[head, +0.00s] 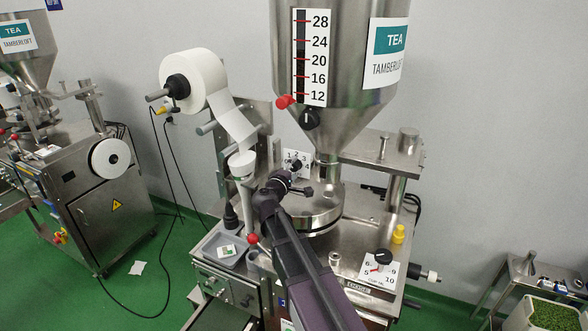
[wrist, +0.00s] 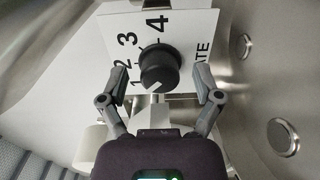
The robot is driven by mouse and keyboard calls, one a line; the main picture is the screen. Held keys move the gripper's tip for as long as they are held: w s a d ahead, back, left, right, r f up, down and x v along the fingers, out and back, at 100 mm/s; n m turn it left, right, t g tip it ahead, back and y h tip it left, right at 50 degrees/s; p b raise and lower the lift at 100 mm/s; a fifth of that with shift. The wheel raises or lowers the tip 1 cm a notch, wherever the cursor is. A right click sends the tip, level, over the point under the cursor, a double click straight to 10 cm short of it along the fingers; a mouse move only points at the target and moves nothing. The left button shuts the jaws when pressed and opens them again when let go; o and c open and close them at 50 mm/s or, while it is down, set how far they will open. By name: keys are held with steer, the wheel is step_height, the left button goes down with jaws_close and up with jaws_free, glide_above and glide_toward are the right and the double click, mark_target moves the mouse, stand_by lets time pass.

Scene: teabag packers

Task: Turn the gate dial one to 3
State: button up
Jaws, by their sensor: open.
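The gate dial is a black round knob (wrist: 160,66) on a white plate (wrist: 185,24) marked 1 to 4, with part of the word GATE showing. The knob's white mark shows at its lower left, on the side of the 1. My gripper (wrist: 160,84) is open, with one finger on each side of the knob and a gap to it on both sides. In the head view my gripper (head: 284,184) is in front of the dial plate (head: 289,155) below the hopper, and partly covers it.
The steel hopper (head: 345,120) hangs just above my gripper, with a round steel bowl (head: 318,208) beside it. A paper roll (head: 205,75) is at the left. Another dial (head: 383,257) is on the machine top at the right, near a yellow part (head: 398,234).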

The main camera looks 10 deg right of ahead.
steer(key=v, duration=1.1)
steer(key=shift+s+a, duration=0.2)
steer(key=shift+s, duration=0.05)
